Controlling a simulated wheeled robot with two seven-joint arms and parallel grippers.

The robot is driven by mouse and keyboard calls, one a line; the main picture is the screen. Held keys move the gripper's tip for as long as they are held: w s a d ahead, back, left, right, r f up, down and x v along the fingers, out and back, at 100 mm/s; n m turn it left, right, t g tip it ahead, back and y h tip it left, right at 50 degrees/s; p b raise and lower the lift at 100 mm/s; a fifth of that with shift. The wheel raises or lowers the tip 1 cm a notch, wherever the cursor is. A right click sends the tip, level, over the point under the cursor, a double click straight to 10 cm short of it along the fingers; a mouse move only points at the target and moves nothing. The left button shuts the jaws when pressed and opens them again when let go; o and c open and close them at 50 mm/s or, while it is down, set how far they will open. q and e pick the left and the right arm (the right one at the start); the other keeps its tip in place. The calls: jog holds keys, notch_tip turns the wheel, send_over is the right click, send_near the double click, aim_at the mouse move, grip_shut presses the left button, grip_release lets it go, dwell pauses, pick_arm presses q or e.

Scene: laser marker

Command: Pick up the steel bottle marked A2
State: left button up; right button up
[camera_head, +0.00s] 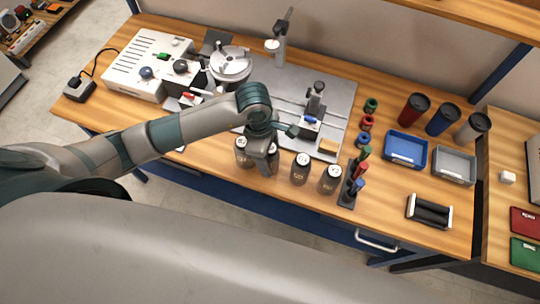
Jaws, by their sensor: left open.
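Several dark steel bottles with pale tops stand in a row along the front edge of the table; their markings are too small to read, so I cannot tell which is A2. The leftmost bottle (242,153) is just left of my left gripper. Another bottle (274,161) is partly hidden behind the gripper. Two more, a middle bottle (300,170) and a right bottle (331,180), stand clear to the right. My left gripper (260,168) is open and points down among the left bottles; whether it touches one is unclear. My right gripper is out of view.
A rack of coloured-handled tools (352,180) stands right of the bottles. Behind are a grey plate (342,97) with a marking fixture and a white control box (150,62). Blue (405,150) and grey (453,165) trays, tumblers and a black roller holder (429,212) are at right.

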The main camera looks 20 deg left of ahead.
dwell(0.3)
pick_arm(q)
jog(key=c, duration=1.2)
jog(key=shift+r+b, duration=0.7)
jog(key=shift+r, duration=0.15)
notch_tip(320, 180, up, 2)
jog(key=shift+d+r+b, duration=0.15)
jog(key=shift+b, duration=0.5)
jog(key=shift+s+d+r+b, duration=0.4)
jog(key=shift+s+d+r, duration=0.8)
jog(key=shift+s, duration=0.25)
jog(key=shift+s+d+r+b, duration=0.45)
jog(key=shift+s+d+r, duration=0.75)
jog(key=shift+s, duration=0.3)
jog(key=shift+s+d+r+b, duration=0.4)
jog(key=shift+s+d+r, duration=0.7)
jog(key=shift+s+d, duration=0.3)
jog(key=shift+a, duration=0.1)
